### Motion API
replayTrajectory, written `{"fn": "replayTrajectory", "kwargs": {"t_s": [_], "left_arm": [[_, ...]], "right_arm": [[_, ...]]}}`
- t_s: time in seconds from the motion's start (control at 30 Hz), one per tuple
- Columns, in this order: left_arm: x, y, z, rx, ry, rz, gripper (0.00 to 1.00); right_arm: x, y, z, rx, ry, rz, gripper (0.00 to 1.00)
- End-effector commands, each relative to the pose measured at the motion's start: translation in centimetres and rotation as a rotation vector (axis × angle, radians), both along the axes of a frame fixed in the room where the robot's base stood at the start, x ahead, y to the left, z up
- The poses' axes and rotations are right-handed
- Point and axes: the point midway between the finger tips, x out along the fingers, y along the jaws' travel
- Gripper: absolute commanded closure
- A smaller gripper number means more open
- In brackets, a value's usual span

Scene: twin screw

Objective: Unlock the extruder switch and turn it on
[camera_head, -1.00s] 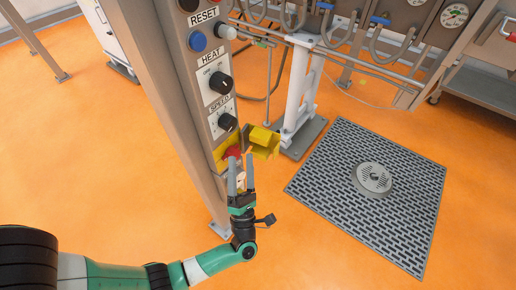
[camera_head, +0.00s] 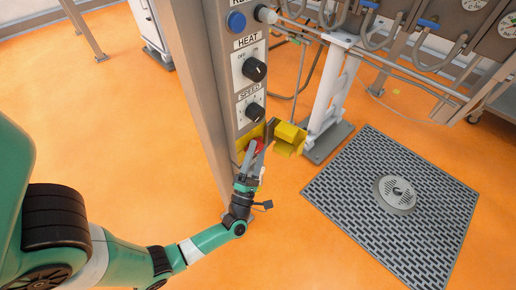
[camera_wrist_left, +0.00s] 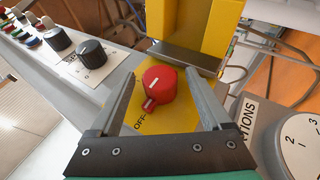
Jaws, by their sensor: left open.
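The red extruder switch (camera_wrist_left: 158,84) sits on a yellow plate (camera_wrist_left: 178,120) marked OFF, with a white line on its knob. It shows partly in the head view (camera_head: 257,145), behind my fingers. A yellow cover (camera_wrist_left: 205,25) stands swung open beside the switch, also seen in the head view (camera_head: 290,138). My left gripper (camera_wrist_left: 162,73) is open, one finger on each side of the switch in the wrist view. I cannot tell whether the fingers touch it. In the head view the left gripper (camera_head: 261,139) is at the lower end of the panel. My right gripper is not in view.
Black HEAT (camera_head: 254,69) and SPEED (camera_head: 254,112) knobs and a blue button (camera_head: 236,22) sit above the switch on the grey column. A white stand (camera_head: 329,95) is to the right, near a floor grate (camera_head: 345,190). Orange floor is open around.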

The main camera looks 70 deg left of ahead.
Motion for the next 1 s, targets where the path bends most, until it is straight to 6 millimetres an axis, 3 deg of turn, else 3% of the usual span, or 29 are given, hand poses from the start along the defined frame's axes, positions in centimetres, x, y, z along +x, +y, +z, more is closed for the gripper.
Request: {"fn": "replayTrajectory", "kwargs": {"t_s": [0.37,0.8,1.0], "left_arm": [[0.59,0.71,0.54,0.0,0.002,-0.001,0.19],[0.56,0.69,0.62,0.002,-0.001,0.001,0.98],[0.55,0.69,0.73,0.002,0.001,0.001,1.0]], "right_arm": [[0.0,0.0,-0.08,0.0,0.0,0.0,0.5],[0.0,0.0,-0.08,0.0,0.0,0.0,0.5],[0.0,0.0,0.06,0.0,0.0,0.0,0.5]]}}
